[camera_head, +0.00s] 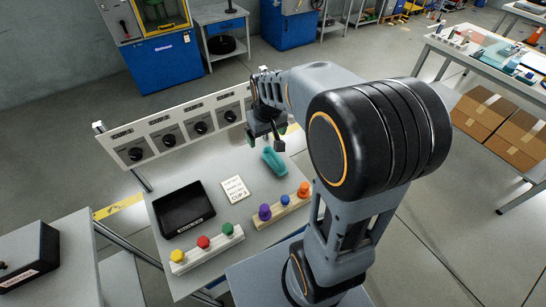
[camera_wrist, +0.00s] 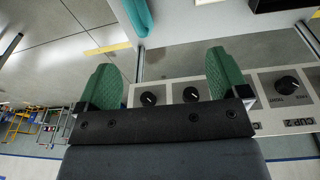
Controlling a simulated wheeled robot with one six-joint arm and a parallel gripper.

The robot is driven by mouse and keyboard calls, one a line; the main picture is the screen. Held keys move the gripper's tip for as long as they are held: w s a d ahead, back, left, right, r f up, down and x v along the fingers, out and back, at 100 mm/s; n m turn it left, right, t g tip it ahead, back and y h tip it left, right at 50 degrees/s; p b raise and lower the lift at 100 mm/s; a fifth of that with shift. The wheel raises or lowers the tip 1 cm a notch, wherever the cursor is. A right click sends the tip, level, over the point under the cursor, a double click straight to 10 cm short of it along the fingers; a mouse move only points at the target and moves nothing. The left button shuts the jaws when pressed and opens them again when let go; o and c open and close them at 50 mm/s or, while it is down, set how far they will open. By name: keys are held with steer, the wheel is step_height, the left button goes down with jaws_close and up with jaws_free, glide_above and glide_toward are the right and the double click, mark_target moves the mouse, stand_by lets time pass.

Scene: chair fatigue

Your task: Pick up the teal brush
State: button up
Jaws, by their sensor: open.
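The teal brush (camera_head: 274,161) lies on the grey workbench, right of a small printed card. In the wrist view part of the teal brush (camera_wrist: 138,16) shows at the top edge, beyond the fingers and left of the middle. My gripper (camera_head: 266,140) is above the bench, just behind the brush and apart from it. In the wrist view my gripper (camera_wrist: 162,78) has its two green fingers spread wide, with nothing held between them.
A panel with several dials (camera_head: 168,134) stands along the bench's back edge, close to my gripper. A black tray (camera_head: 184,222), a "CUP 3" card (camera_head: 234,190) and two racks of coloured knobs (camera_head: 207,256) occupy the bench. Bare bench surrounds the brush.

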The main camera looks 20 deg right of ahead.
steer(key=g+p, duration=0.1)
steer(key=g, duration=0.1)
glide_above(274, 153)
step_height(274, 153, down, 9)
step_height(274, 153, down, 10)
steer(key=shift+s+a+r+p, duration=0.1)
steer(key=shift+r+p, duration=0.1)
steer(key=shift+p, duration=0.3)
steer(key=shift+f+p, duration=0.65)
steer(key=shift+f, duration=2.5)
steer(key=shift+c, duration=0.4)
steer(key=c, duration=1)
steer(key=shift+r, duration=0.1)
